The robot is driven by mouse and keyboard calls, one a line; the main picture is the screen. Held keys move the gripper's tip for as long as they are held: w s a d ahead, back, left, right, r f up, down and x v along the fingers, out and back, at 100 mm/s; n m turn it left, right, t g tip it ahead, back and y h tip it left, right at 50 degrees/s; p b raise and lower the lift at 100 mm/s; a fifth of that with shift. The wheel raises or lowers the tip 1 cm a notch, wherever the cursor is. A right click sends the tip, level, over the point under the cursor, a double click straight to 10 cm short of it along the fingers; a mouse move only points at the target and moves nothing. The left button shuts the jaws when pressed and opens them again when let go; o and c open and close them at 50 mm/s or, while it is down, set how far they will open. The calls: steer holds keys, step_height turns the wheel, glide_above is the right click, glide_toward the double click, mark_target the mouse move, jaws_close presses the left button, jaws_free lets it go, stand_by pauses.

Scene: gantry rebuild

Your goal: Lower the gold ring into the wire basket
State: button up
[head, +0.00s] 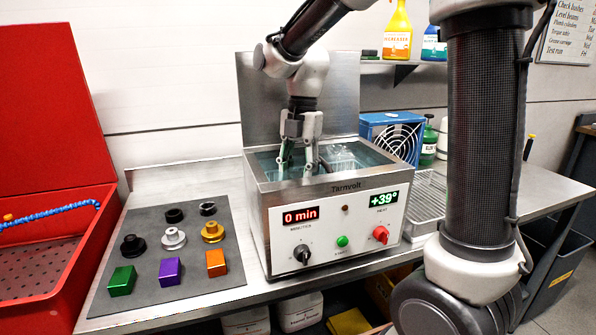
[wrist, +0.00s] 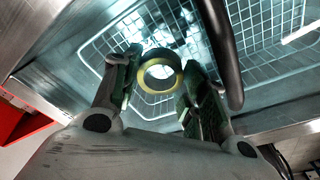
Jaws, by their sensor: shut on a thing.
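The gold ring (wrist: 147,84) is between the two fingers of my gripper (wrist: 160,84) in the wrist view, its hole facing the camera. My gripper is shut on it. In the head view my gripper (head: 299,165) points down into the open tank, its fingertips around the rim level, and the ring cannot be made out. The wire basket (head: 346,163) shows inside the tank at right of the fingers. In the wrist view the basket's mesh (wrist: 255,35) spreads behind the ring. How far the ring is above the basket floor is unclear.
The steel tank (head: 333,188) has raised walls and an upright lid behind. A dark curved bar (wrist: 222,50) crosses the wrist view near the right finger. A grey mat (head: 178,262) at left holds several bushings, rings and blocks. A blue fan box (head: 392,137) stands behind the tank.

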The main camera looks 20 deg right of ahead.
steer(key=o, duration=1.2)
step_height(320, 180, up, 11)
steer(key=w+d, duration=0.1)
steer(key=s+d+m+t, duration=0.1)
steer(key=s+d+m, duration=0.2)
steer(key=s+m, duration=0.1)
steer(key=s+d+m+t, duration=0.1)
steer(key=s+d+m, duration=0.2)
steer(key=m, duration=0.3)
steer(key=s+d+f+m+t, duration=0.1)
steer(key=s+d+m, duration=0.2)
steer(key=s+m, duration=0.1)
steer(key=shift+s+d+f+m+h, duration=0.1)
steer(key=shift+s+d+m+h, duration=0.2)
steer(key=shift+s+m, duration=0.1)
steer(key=s+d+f+m+t, duration=0.2)
steer(key=s+d+f+m, duration=0.2)
steer(key=m, duration=0.7)
steer(key=s+f, duration=0.2)
steer(key=s, duration=0.2)
steer(key=shift+d+m+t+h, duration=0.15)
steer(key=shift+m+t+h, duration=0.15)
steer(key=shift+m+h, duration=0.1)
